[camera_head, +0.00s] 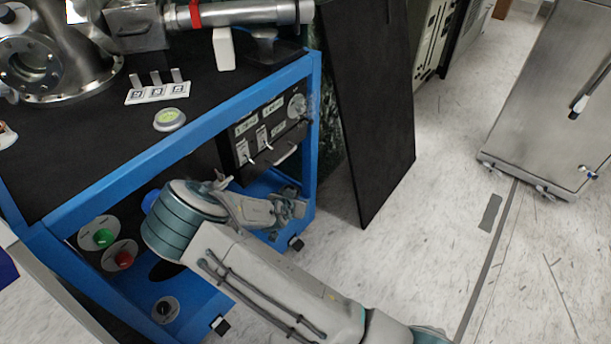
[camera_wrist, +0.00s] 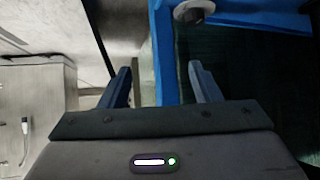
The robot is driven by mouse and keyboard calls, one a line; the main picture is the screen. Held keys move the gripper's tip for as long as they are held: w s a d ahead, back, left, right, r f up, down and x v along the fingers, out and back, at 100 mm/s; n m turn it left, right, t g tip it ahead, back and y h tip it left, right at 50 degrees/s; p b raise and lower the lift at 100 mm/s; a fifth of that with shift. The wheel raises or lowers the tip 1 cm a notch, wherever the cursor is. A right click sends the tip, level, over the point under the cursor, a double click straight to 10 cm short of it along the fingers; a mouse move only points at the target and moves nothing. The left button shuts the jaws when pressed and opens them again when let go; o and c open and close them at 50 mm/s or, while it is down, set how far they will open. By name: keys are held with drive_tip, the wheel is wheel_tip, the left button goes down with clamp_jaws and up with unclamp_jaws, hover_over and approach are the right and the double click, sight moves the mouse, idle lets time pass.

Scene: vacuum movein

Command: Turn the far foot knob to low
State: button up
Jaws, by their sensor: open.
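The blue-framed cart (camera_head: 100,186) has small black foot pieces at its lower edge: a far one (camera_head: 296,243) at the right corner and a near one (camera_head: 220,325). In the wrist view a grey round knob-like part (camera_wrist: 193,12) sits on the blue frame, beyond the right fingertip; its setting is not readable. My gripper (camera_head: 297,207) is at the cart's far right corner, above the far foot. In the wrist view my gripper (camera_wrist: 160,72) is open, a blue post showing between its fingers. Nothing is held.
A panel with switches (camera_head: 262,140) is inside the cart above my gripper. Green (camera_head: 103,238) and red (camera_head: 124,260) buttons and a black knob (camera_head: 164,309) are on the near side. A dark upright board (camera_head: 365,110) stands close right. Open floor (camera_head: 430,235) lies beyond, with a metal cabinet (camera_head: 550,90).

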drive_tip(key=s+d+r+g+p, duration=0.1)
drive_tip(key=r+g+p, duration=0.1)
drive_tip(key=r, duration=0.4)
drive_tip(key=s+d+r+m+g+y+p, duration=0.1)
drive_tip(key=s+d+r+p, duration=0.1)
drive_tip(key=r+p, duration=0.2)
wheel_tip(320, 180, up, 2)
drive_tip(key=shift+s+d+r+g, duration=0.2)
drive_tip(key=shift+s+g, duration=0.1)
drive_tip(key=shift+g, duration=0.1)
